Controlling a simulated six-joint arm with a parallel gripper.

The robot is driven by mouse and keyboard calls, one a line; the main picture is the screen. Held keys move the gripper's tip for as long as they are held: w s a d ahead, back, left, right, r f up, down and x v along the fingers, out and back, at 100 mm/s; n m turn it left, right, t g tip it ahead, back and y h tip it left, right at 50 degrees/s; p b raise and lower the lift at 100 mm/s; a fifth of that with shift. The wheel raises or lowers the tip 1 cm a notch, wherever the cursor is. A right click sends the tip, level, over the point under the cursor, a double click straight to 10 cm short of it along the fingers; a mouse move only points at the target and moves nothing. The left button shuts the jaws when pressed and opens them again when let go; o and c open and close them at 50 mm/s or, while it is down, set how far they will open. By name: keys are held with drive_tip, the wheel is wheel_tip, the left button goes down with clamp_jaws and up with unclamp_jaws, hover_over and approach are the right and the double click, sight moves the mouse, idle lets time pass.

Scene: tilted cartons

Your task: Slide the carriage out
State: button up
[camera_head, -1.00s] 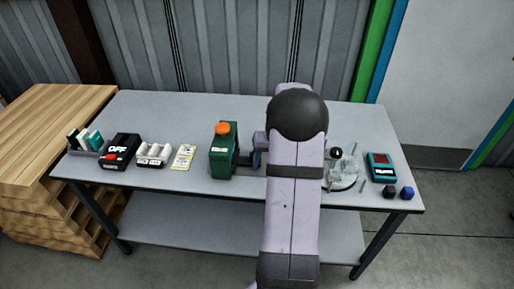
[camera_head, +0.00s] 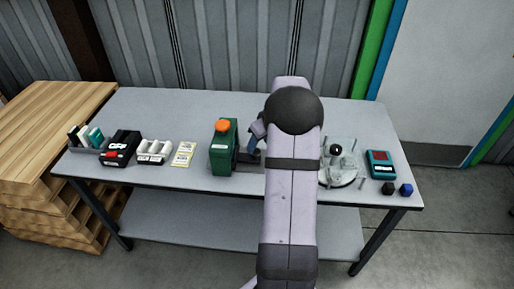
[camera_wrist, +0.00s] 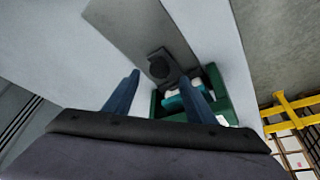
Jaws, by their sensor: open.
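A green upright housing (camera_head: 223,150) with an orange button on top stands mid-table. In the wrist view the green housing (camera_wrist: 221,98) opens toward the camera, with a white and teal part (camera_wrist: 178,97) inside. My arm hides part of this in the head view.
Left of the housing are a yellow card (camera_head: 183,154), a white tray (camera_head: 154,152), a black box (camera_head: 120,148) and a small rack (camera_head: 88,139).

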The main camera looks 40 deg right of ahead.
sight(257, 152)
drive_tip(key=shift+p+x, duration=0.45)
drive_tip(key=shift+x, duration=1.95)
drive_tip(key=shift+r, duration=0.1)
